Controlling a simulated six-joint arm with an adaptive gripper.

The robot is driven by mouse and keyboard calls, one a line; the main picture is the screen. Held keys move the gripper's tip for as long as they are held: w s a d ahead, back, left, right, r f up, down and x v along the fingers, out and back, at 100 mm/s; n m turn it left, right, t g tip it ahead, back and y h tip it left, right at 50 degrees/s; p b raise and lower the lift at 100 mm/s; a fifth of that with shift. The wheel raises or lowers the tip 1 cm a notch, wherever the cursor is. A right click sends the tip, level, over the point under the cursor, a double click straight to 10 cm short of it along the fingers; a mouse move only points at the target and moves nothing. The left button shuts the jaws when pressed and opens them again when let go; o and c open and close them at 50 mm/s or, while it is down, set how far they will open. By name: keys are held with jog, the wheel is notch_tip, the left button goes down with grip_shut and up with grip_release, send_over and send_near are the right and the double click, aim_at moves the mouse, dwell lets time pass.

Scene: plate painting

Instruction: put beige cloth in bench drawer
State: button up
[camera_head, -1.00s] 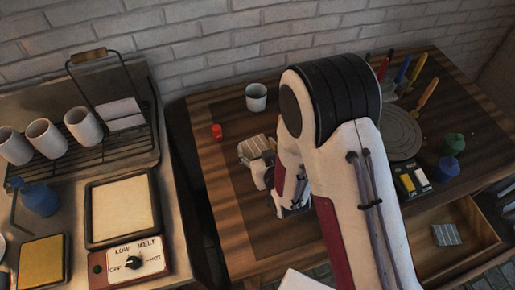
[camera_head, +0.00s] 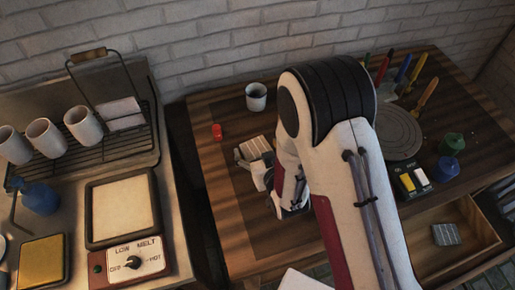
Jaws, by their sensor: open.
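The beige cloth (camera_head: 256,147), pale with folds or stripes, lies on the dark wooden bench left of my arm. My gripper (camera_head: 256,167) is open and low over the bench, at the near side of the cloth. One finger shows at the cloth's left edge; I cannot tell whether it touches. My arm hides part of the gripper. The bench drawer (camera_head: 470,213) is pulled open at the lower right. A grey striped cloth (camera_head: 446,234) lies inside it.
A cup (camera_head: 256,97) and a small red item (camera_head: 217,131) stand beyond the cloth. A round turntable (camera_head: 400,135), upright tools (camera_head: 404,68), a green pot (camera_head: 453,142) and a blue pot (camera_head: 447,168) are at right. A hotplate counter (camera_head: 122,207) is at left.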

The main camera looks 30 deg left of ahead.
jog(key=shift+f, duration=0.1)
jog(key=shift+v, duration=3.9)
jog(key=shift+w+d+r, duration=0.2)
jog(key=shift+w+r, duration=0.15)
jog(key=w+d+r+m+h, duration=0.2)
jog(key=w+d+r+h, duration=0.1)
jog(key=d+r, duration=0.55)
jog(key=w+d+r+m+h, duration=0.2)
jog(key=d+r+m, duration=0.1)
jog(key=d+r, duration=0.55)
jog(key=s+d+r+m+g+h, duration=0.1)
jog(key=s+d+r, duration=0.3)
jog(key=s+d, duration=0.5)
jog(key=s+d+r+m+g+h, duration=0.2)
jog(key=s+d+r, duration=0.3)
jog(key=s+d, duration=0.5)
jog(key=shift+s+d+m+h, duration=0.3)
jog(key=shift+d+m, duration=0.2)
